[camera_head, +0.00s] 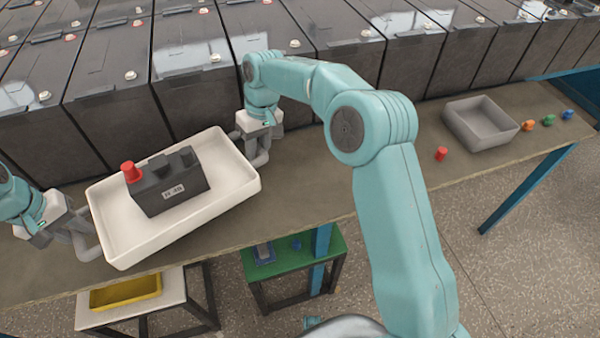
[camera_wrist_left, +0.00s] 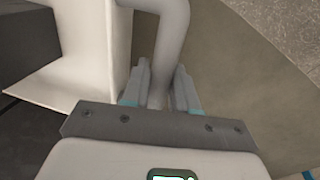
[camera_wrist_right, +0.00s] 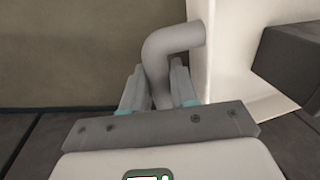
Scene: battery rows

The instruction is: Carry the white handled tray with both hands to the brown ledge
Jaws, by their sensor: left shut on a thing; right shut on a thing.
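The white handled tray (camera_head: 128,223) is at the left of the head view, over the brown ledge (camera_head: 312,185); I cannot tell whether it rests on it or hangs just above. A dark battery block with a red cap (camera_head: 150,200) sits in the tray. My left gripper (camera_head: 80,238) is shut on the tray's left handle, which shows as a grey bent bar in the left wrist view (camera_wrist_left: 172,50). My right gripper (camera_head: 257,150) is shut on the right handle, seen in the right wrist view (camera_wrist_right: 165,50).
Rows of large dark batteries (camera_head: 190,70) stand behind the ledge. A grey open bin (camera_head: 480,123), a red cap (camera_head: 441,154) and several small coloured caps lie at the right. Below are a green stool (camera_head: 290,258) and a white stand with a yellow tray (camera_head: 125,292). The ledge's middle is clear.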

